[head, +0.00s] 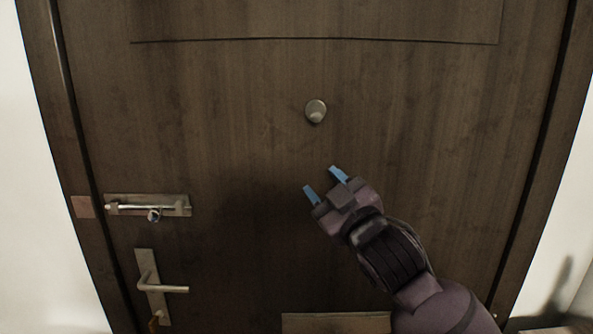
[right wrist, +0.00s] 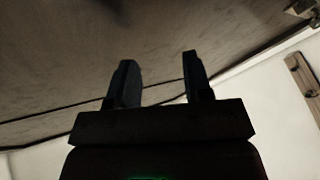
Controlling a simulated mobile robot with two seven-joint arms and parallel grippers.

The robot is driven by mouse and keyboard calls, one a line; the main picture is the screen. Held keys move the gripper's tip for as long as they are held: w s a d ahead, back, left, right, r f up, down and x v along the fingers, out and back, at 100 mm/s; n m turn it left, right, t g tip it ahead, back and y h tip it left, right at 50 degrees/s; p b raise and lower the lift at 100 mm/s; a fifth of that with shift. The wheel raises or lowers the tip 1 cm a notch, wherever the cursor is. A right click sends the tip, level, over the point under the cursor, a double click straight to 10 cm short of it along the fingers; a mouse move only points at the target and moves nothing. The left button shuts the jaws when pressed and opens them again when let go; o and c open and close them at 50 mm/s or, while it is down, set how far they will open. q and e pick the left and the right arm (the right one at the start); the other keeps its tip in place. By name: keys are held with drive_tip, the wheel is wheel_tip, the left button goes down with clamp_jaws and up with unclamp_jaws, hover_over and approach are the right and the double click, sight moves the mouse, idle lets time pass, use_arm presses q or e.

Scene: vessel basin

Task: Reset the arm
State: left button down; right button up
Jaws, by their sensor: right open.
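My right gripper (head: 325,181) is open and empty, with blue fingertips apart. Its arm comes in from the lower right, and it hangs in front of a dark wooden door (head: 230,130), below the round knob. In the right wrist view the two dark fingers (right wrist: 157,80) stand apart with nothing between them. The left gripper is not in view.
The round knob (head: 316,111) sits on the door's upper middle. A slide bolt (head: 150,206) and a lever handle (head: 160,287) are at the door's left side. White walls (head: 25,200) flank the frame. Space around the gripper looks clear.

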drive_tip(key=s+d+f+m+h, duration=0.2)
drive_tip(key=d+f, duration=0.3)
drive_tip(key=f, duration=0.4)
drive_tip(key=s+d+f+m+g+h, duration=0.1)
drive_tip(key=d+f+m+h, duration=0.2)
drive_tip(key=f, duration=0.6)
drive_tip(key=s+d+f+m+h, duration=0.1)
drive_tip(key=s+d+f+m, duration=0.1)
drive_tip(key=d+f, duration=0.5)
drive_tip(key=s+d+f+m+g+h, duration=0.2)
drive_tip(key=s+d+f+g, duration=0.1)
drive_tip(key=s+f, duration=0.7)
drive_tip(key=s+d+f+m+g+h, duration=0.2)
drive_tip(key=s+d+f+g, duration=0.1)
drive_tip(key=s+f, duration=0.8)
drive_tip(key=shift+s+d+f, duration=0.15)
drive_tip(key=shift+d+f, duration=0.6)
drive_tip(key=shift+d, duration=0.1)
